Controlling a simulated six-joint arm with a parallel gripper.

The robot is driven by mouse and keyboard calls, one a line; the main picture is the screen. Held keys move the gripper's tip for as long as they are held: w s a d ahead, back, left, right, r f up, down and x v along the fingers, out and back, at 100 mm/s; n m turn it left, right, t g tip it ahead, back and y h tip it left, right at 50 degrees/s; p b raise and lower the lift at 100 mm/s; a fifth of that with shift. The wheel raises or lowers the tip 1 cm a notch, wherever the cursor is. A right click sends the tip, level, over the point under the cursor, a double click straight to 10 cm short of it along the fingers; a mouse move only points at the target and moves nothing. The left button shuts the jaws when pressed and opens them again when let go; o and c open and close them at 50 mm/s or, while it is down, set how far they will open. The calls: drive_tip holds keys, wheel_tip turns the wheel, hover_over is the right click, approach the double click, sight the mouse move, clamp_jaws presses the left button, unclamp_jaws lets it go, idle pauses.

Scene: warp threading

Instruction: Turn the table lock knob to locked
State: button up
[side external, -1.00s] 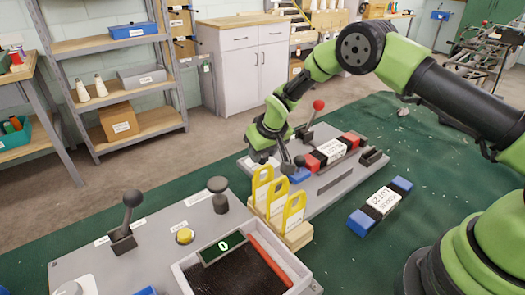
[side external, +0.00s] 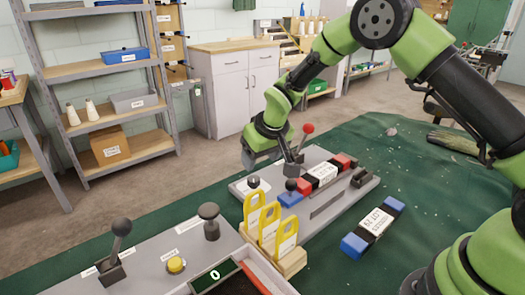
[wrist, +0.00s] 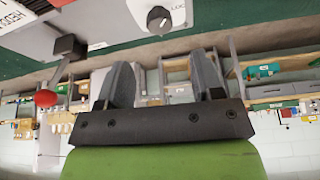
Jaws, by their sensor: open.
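A small dark round knob (wrist: 158,19) with a white pointer mark stands on a light grey panel at the top of the wrist view. Beside it is a partly cut-off label starting "LOC". What appears to be the same knob (side external: 253,182) shows at the left end of the grey fixture in the side view. Which setting it points to cannot be read. My gripper (wrist: 165,78) is open and empty, its two fingers spread apart. In the side view my gripper (side external: 248,160) hovers above the knob, clear of it.
A red-ball lever (side external: 308,129) rises right beside my gripper. Yellow tags in a wooden rack (side external: 272,235) stand in front. A red-and-black block with a white label (side external: 322,174) lies on the fixture. A blue-ended block (side external: 374,226) lies on the green surface.

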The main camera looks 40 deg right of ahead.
sight(255, 179)
drive_tip(key=shift+v, duration=1.05)
drive_tip(key=w+f+n, duration=0.1)
drive_tip(key=f, duration=0.2)
drive_tip(key=w+f+n+y, duration=0.1)
drive_tip(key=f+n, duration=0.1)
drive_tip(key=f, duration=0.1)
drive_tip(key=w+f+n, duration=0.1)
drive_tip(key=f, duration=0.2)
drive_tip(key=shift+d+f+n+y, duration=0.1)
drive_tip(key=shift+d+n+y, duration=0.2)
drive_tip(key=shift+y, duration=0.1)
drive_tip(key=c, duration=0.9)
